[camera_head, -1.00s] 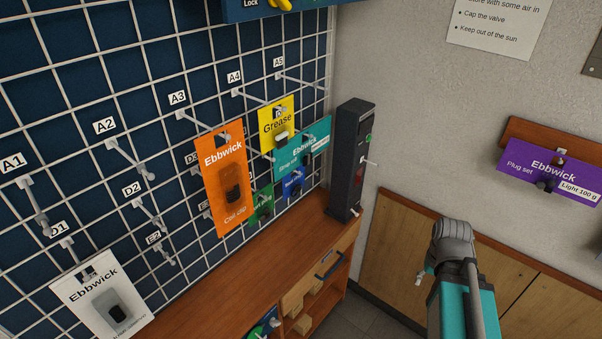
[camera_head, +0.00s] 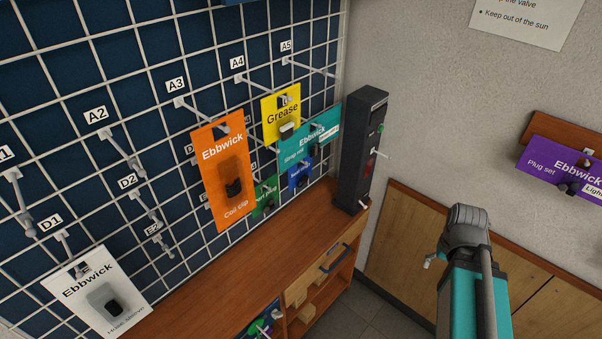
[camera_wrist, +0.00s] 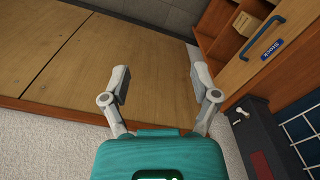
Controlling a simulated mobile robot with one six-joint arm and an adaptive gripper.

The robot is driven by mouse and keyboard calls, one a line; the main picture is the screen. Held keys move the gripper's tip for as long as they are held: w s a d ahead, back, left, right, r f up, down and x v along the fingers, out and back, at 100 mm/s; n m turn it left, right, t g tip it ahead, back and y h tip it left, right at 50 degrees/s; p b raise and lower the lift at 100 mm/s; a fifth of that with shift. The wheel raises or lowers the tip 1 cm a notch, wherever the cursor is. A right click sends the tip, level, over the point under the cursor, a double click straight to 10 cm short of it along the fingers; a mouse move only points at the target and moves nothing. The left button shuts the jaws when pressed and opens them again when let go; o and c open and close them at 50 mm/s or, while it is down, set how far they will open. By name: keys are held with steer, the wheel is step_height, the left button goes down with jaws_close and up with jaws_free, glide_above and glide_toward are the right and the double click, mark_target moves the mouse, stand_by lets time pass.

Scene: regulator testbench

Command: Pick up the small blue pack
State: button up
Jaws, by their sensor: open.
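The small blue pack (camera_head: 299,174) hangs low on the wire grid in the head view, below the teal Ebbwick pack (camera_head: 309,138), which covers its upper part. A green pack (camera_head: 265,196) hangs beside it to the left. My gripper (camera_wrist: 160,84) is open and empty in the wrist view, its two fingers spread over the wooden panel. The blue pack is not visible in the wrist view.
A yellow Grease pack (camera_head: 281,118) and an orange pack (camera_head: 225,172) hang nearby. A dark upright device (camera_head: 359,150) stands on the wooden counter (camera_head: 225,268), right of the packs. Bare hooks stick out from the grid. A purple pack (camera_head: 563,170) hangs on the right wall.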

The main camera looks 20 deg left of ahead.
steer(key=shift+o, duration=0.6)
steer(key=w+a+r+n+t+y+p, duration=0.1)
steer(key=w+a+r+n, duration=0.1)
steer(key=a, duration=0.5)
steer(key=w+a+r+n+t+y+p, duration=0.1)
steer(key=w+a+r+n+y+p, duration=0.1)
steer(key=w+a, duration=0.4)
steer(key=a+r+n, duration=0.1)
steer(key=a+n, duration=0.1)
steer(key=shift+w+a+n+y, duration=0.3)
steer(key=shift+w+n, duration=0.05)
steer(key=shift+n, duration=0.05)
steer(key=n+t+y+p, duration=0.1)
steer(key=n+y+p, duration=0.2)
steer(key=n+y, duration=0.3)
glide_toward(306, 179)
step_height(306, 179, up, 3)
steer(key=d+h, duration=0.1)
steer(key=shift+s+d+f+n, duration=0.2)
steer(key=shift+s+d+n, duration=0.1)
steer(key=shift+s, duration=0.2)
steer(key=shift+a, duration=0.1)
steer(key=shift+b+x, duration=2.85)
steer(key=shift+x, duration=1.45)
steer(key=shift+w+f, duration=0.15)
steer(key=shift+f, duration=0.05)
steer(key=shift+b+x, duration=1.75)
steer(key=shift+x, duration=0.7)
